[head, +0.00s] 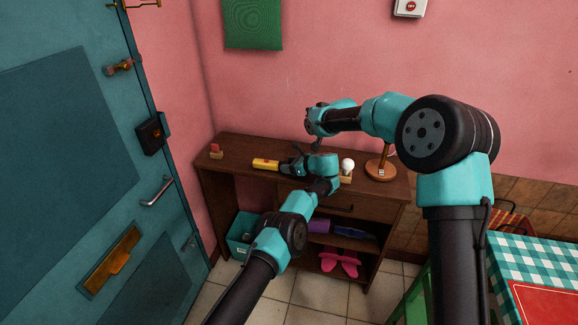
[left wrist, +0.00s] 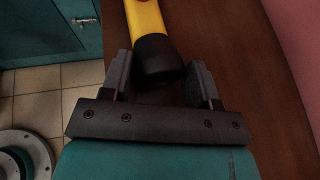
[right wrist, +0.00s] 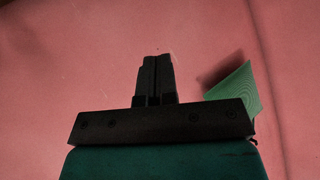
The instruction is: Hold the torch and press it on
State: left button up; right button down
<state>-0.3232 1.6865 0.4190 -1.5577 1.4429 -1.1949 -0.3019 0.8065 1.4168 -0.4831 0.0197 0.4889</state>
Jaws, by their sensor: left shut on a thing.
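The torch (head: 265,164) is yellow with a black end and a small red spot on its upper side. It lies level at or just above the top of the brown cabinet; I cannot tell whether it touches. My left gripper (head: 289,166) is shut on its black end, which sits between the two fingers in the left wrist view (left wrist: 157,62). The torch's far end is cut off there. My right gripper (head: 312,132) is above and behind the left one, near the pink wall. In the right wrist view (right wrist: 156,80) its fingers are together and empty.
The brown cabinet (head: 225,150) carries a small red item (head: 215,151), a white bulb-like ball (head: 347,165) and a wooden lamp-like stand (head: 381,166). A teal door (head: 60,130) stands left. A checked table (head: 530,262) is at the right.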

jog(key=w+a+f+m+g+h, duration=0.1)
jog(key=w+a+f+m, duration=0.3)
jog(key=a, duration=0.6)
jog(key=m+g+h, duration=0.1)
jog(key=m, duration=0.1)
send_over(268, 160)
notch_tip(268, 160, down, 6)
jog(key=shift+s+a, duration=0.1)
jog(key=shift+f, duration=0.2)
jog(key=shift+f, duration=4.3)
